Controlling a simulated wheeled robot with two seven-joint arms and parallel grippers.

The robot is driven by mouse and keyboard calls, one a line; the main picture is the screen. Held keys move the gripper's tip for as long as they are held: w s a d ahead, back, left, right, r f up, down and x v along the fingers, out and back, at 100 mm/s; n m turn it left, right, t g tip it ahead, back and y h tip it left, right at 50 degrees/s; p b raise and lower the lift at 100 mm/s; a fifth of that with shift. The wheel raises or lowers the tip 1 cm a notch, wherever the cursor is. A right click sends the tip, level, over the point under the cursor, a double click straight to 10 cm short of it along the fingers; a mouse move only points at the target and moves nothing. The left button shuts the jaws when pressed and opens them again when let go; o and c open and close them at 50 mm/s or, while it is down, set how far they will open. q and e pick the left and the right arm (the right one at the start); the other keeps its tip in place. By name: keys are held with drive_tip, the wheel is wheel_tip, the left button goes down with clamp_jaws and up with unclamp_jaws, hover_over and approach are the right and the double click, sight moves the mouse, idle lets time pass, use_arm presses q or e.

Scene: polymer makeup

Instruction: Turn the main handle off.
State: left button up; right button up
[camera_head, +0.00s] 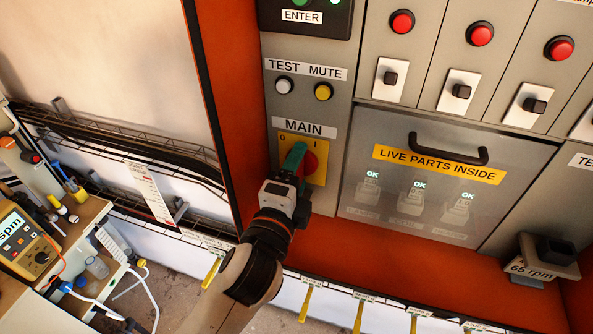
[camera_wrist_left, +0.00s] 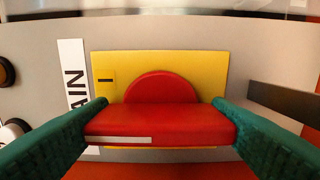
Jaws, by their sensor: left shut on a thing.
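The main handle (camera_head: 310,163) is a red rotary handle on a yellow plate (camera_head: 319,179) under the MAIN label (camera_head: 304,128). The plate carries a 0 mark at its upper left and an I mark further right. My left gripper (camera_head: 297,160) is at the handle and hides much of it in the head view. In the left wrist view, my green fingers (camera_wrist_left: 160,108) are shut on opposite ends of the handle's red bar (camera_wrist_left: 165,126). A white stripe shows on the bar's left part, and the I mark (camera_wrist_left: 105,81) is on the plate. My right gripper is out of view.
Above are a white button (camera_head: 284,87) and a yellow button (camera_head: 323,91). To the right is a LIVE PARTS INSIDE cover (camera_head: 400,190) with a black protruding handle (camera_head: 447,150). An orange cabinet edge (camera_head: 230,100) stands to the left.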

use_arm(q)
drive_tip(key=shift+c, duration=0.2)
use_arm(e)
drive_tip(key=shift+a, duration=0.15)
use_arm(q)
drive_tip(key=shift+n, duration=0.3)
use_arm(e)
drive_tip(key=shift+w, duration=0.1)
use_arm(q)
drive_tip(key=shift+n, duration=0.9)
drive_tip(key=shift+r+n, duration=0.1)
drive_tip(key=shift+n, duration=2.1)
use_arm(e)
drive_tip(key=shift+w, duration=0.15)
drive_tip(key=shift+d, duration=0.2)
use_arm(q)
drive_tip(key=o, duration=1)
drive_tip(key=shift+w, duration=0.2)
